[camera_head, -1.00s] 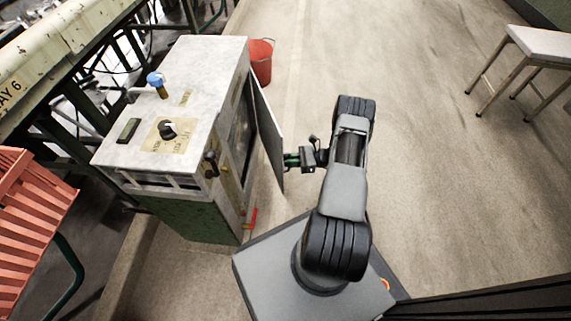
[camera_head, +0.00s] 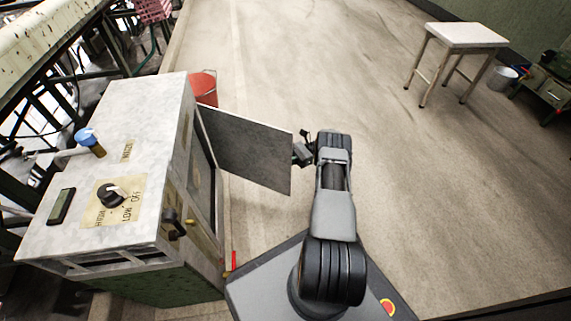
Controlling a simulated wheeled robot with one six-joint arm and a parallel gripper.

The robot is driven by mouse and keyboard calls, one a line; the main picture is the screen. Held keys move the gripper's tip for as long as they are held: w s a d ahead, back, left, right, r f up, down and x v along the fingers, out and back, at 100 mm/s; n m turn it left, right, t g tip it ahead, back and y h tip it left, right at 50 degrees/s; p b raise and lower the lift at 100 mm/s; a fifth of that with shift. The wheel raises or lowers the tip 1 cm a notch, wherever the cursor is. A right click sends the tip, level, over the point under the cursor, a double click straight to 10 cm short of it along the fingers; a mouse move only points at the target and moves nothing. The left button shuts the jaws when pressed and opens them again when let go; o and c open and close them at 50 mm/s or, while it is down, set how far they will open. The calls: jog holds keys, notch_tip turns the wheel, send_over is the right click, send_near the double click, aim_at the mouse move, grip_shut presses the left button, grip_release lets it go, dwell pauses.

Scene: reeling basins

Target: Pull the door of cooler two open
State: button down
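The cooler (camera_head: 120,160) is a pale, worn metal box with a dark knob and a small display on top, standing at the left. Its grey door (camera_head: 248,148) stands wide open, swung out to the right from the cooler's side. The handle and the fingertips are too small and hidden to tell whether the gripper holds the door. No number on the cooler can be read.
A red bucket (camera_head: 204,88) stands on the floor behind the door. A white stool (camera_head: 463,37) and a grey bucket (camera_head: 502,78) are at the far right. The floor (camera_head: 400,180) to the right of my arm is clear. A rail (camera_head: 60,45) runs along the left.

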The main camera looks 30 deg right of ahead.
jog(key=shift+w+d, duration=0.15)
jog(key=shift+w, duration=0.1)
jog(key=c, duration=1.5)
grip_release()
jog(key=shift+a, duration=0.2)
jog(key=o, duration=0.3)
jog(key=shift+d, duration=0.1)
